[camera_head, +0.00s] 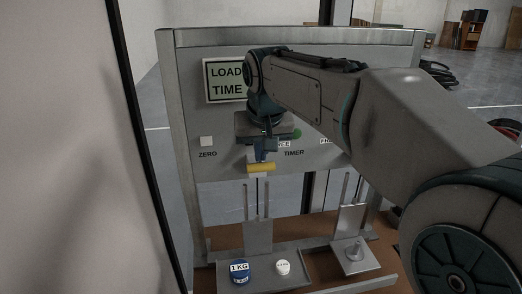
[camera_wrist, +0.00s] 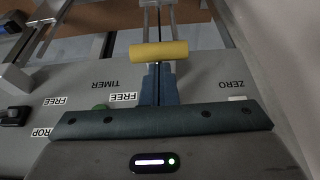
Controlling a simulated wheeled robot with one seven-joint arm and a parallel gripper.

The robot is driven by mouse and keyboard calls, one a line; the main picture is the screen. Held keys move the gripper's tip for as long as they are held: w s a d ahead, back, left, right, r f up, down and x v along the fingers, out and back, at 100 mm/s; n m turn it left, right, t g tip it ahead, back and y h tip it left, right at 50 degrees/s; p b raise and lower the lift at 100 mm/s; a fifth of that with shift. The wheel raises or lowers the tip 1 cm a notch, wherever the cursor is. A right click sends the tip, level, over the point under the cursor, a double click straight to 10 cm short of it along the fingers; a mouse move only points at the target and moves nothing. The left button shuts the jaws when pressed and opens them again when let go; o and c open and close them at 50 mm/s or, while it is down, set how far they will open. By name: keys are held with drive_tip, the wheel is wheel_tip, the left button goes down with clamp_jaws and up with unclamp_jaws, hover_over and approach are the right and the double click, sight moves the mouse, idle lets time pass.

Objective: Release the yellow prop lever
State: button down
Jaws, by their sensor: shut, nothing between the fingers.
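The yellow lever (camera_head: 261,167) is a short horizontal cylinder on a pale mount, low on the grey panel below the sign. In the wrist view the yellow lever (camera_wrist: 158,51) lies across the picture just beyond my fingertips. My gripper (camera_head: 264,156) is at the panel, directly above the lever, with its blue fingers together and empty. In the wrist view my gripper (camera_wrist: 158,68) reaches up to the lever's edge; I cannot tell whether it touches. A FREE label (camera_wrist: 123,97) is beside the fingers, and a PROP label (camera_wrist: 42,132) is at lower left.
The grey panel (camera_head: 220,150) carries a LOAD TIME sign (camera_head: 226,80), a white ZERO button (camera_head: 207,141) and a green button (camera_head: 297,134). Below, a blue 1 KG weight (camera_head: 239,272) and a small white weight (camera_head: 283,267) stand on a tray. A wall is close on the left.

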drive_tip(key=shift+f, duration=0.1)
drive_tip(key=f+t+b, duration=0.1)
drive_tip(key=b, duration=0.2)
drive_tip(key=shift+s+f, duration=0.1)
drive_tip(key=f+t+b, duration=0.1)
drive_tip(key=b, duration=0.4)
drive_tip(key=shift+f+t+y+b, duration=0.15)
drive_tip(key=shift+t+y+b, duration=0.15)
drive_tip(key=shift+b, duration=0.05)
drive_tip(key=shift+t+b, duration=0.3)
drive_tip(key=shift+b, duration=0.25)
